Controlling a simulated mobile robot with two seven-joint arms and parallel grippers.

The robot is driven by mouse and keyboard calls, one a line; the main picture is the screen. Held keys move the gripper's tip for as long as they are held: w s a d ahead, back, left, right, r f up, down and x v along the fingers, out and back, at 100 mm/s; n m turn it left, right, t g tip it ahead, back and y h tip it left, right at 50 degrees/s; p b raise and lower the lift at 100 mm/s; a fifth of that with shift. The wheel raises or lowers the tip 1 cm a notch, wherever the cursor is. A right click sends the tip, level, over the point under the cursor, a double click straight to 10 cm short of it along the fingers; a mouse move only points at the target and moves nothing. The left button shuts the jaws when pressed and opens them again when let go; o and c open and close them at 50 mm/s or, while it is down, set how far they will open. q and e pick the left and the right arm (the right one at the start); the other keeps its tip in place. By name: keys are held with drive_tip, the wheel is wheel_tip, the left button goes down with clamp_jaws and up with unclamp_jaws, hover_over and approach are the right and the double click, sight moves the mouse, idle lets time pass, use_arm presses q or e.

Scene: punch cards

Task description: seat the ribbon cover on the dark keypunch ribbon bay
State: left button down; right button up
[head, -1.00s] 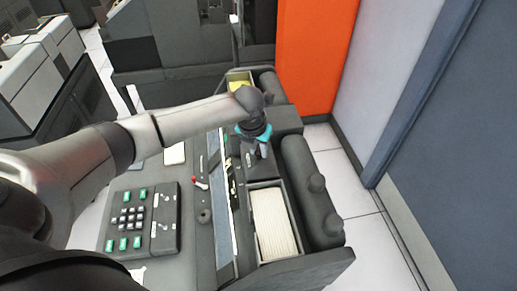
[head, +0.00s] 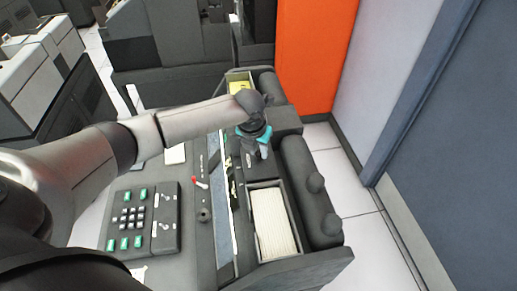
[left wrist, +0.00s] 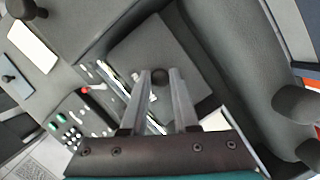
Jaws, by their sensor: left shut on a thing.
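My left gripper (head: 260,152) is over the keypunch (head: 219,185), between the long panel strip and the dark rounded housing on the right. In the left wrist view its fingers (left wrist: 161,80) are shut on the small dark round knob of the ribbon cover (left wrist: 150,48). The cover is a dark grey, roughly square plate. It lies over the ribbon bay, whose dark edge shows around part of the plate. I cannot tell whether the cover is flush or slightly above the bay. In the head view the gripper hides most of the cover. My right gripper is not in view.
A bin of cream cards (head: 273,222) is just in front of the gripper, and a yellow-lined bin (head: 238,87) is behind it. A keypad (head: 133,215) and a red-tipped lever (head: 198,182) are to the left. An orange panel (head: 317,55) stands behind.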

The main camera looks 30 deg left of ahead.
sight(258, 155)
use_arm(q)
drive_tip(key=shift+f, duration=0.15)
drive_tip(key=shift+f+b, duration=0.3)
drive_tip(key=shift+f, duration=0.2)
drive_tip(key=shift+f, duration=0.15)
idle(0.6)
drive_tip(key=shift+f, duration=0.3)
drive_tip(key=shift+f, duration=0.4)
idle(1.0)
drive_tip(key=shift+c, duration=1)
unclamp_jaws()
drive_tip(key=shift+r, duration=0.1)
